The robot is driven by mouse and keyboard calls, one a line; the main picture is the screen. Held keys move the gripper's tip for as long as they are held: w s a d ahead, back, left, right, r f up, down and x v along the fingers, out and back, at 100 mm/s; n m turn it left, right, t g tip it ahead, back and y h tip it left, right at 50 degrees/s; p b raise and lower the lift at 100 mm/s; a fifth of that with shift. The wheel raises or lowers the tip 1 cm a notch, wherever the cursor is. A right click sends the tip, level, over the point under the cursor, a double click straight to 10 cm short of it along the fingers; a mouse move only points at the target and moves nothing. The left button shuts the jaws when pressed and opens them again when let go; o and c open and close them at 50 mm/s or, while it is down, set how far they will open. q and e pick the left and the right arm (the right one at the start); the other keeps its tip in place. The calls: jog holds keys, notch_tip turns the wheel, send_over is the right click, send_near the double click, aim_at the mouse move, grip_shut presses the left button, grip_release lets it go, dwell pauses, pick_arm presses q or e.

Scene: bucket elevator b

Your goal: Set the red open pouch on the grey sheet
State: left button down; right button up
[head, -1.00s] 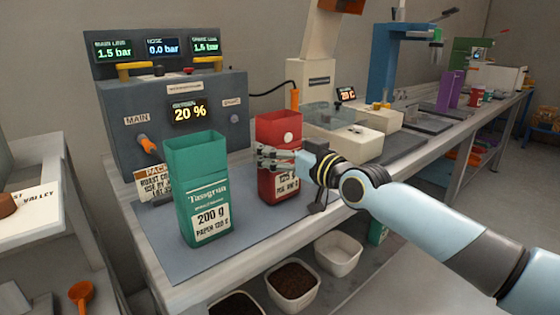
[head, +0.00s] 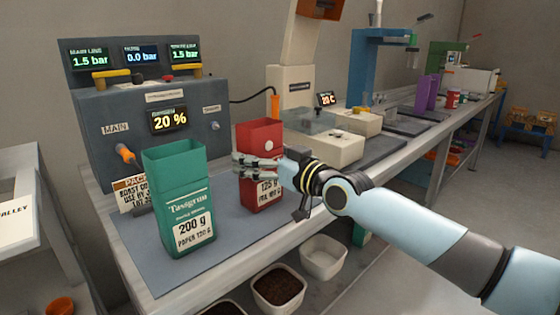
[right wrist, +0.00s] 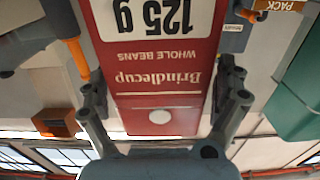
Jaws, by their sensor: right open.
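The red open pouch (head: 262,135) stands upright towards the far right part of the blue-grey sheet (head: 155,268) on the bench; its base appears to rest on the sheet. My right gripper (head: 240,166) is at the pouch's front, around mid-height. In the right wrist view the pouch (right wrist: 155,75) appears upside down between the two open fingers (right wrist: 160,95), one on each side, with gaps visible. Its label reads Brindlecup, whole beans, 125 g. My left gripper is not in view.
A taller green open pouch (head: 178,190) stands on the sheet left of the red one. A grey machine (head: 90,130) with displays and an orange knob is behind. White tubs (head: 278,287) are below the bench edge.

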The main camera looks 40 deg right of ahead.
jog(key=s+p, duration=0.6)
jog(key=s, duration=0.5)
jog(key=s+d+f+g, duration=0.1)
jog(key=f, duration=0.3)
jog(key=s+d+f+g+h, duration=0.1)
jog(key=f, duration=0.3)
jog(key=s+d+f+g, duration=0.1)
jog(key=f, duration=0.3)
jog(key=shift+s+d+f+m+h, duration=0.25)
jog(key=shift+d+f+m+h, duration=0.05)
jog(key=shift+f+m+h, duration=0.1)
jog(key=s+a+f+g+h, duration=0.1)
jog(key=s+f+g, duration=0.4)
jog(key=s+f, duration=0.75)
jog(key=s+a+f+g, duration=0.1)
jog(key=s+f+g, duration=0.3)
jog(key=s+f, duration=0.8)
jog(key=s+a+f+g, duration=0.2)
jog(key=s+a+f, duration=0.1)
jog(key=s+f, duration=0.2)
jog(key=s+a+f+g, duration=0.3)
jog(key=s+f, duration=0.2)
jog(key=s, duration=0.5)
jog(key=shift+s+a+f, duration=0.2)
jog(key=shift+a+f, duration=0.1)
jog(key=shift+f, duration=0.05)
jog(key=shift+s+f+b, duration=0.15)
jog(key=shift+f+b, duration=0.85)
jog(key=shift+b, duration=0.05)
